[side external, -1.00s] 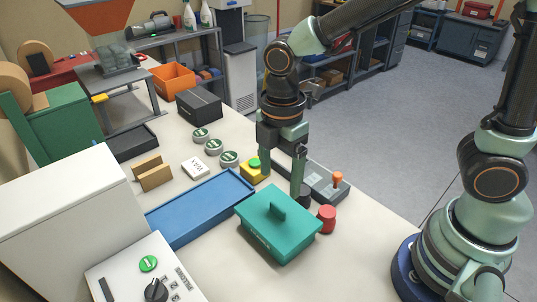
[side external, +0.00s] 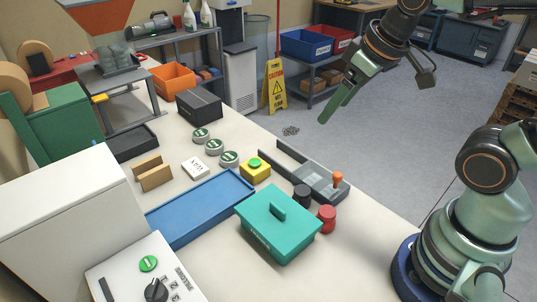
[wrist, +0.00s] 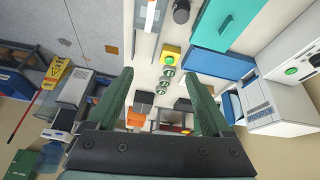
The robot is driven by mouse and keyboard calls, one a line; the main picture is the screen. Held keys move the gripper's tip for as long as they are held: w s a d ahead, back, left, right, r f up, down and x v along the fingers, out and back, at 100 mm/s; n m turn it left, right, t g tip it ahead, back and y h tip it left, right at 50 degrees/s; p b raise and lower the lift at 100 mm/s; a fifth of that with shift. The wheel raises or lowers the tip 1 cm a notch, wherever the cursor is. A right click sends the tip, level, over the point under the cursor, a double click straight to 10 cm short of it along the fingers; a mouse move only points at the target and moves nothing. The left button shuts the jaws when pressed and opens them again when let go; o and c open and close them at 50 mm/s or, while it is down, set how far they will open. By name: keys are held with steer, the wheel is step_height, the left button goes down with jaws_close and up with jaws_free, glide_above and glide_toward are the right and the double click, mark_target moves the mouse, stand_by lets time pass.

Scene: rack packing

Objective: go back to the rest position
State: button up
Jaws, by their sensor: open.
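My gripper (side external: 341,98) is raised above the far side of the bench, over the floor area in the side view, clear of everything on the bench. In the wrist view my gripper (wrist: 161,95) shows two green fingers spread wide apart with nothing between them. Below it on the bench are the teal lidded box (side external: 279,225), the yellow box with a green button (side external: 256,170) and the blue tray (side external: 201,208). None of these touches the gripper.
Several round green-labelled tins (side external: 215,147), a white card (side external: 194,168), a black jar (side external: 302,196) and a red jar (side external: 327,218) stand on the bench. A yellow caution sign (side external: 275,86) stands on the floor.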

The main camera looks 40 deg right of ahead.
steer(key=shift+s+d+r+m, duration=0.15)
steer(key=shift+s+d+m, duration=0.05)
steer(key=shift+d+m, duration=0.55)
steer(key=shift+a, duration=0.15)
stand_by(0.6)
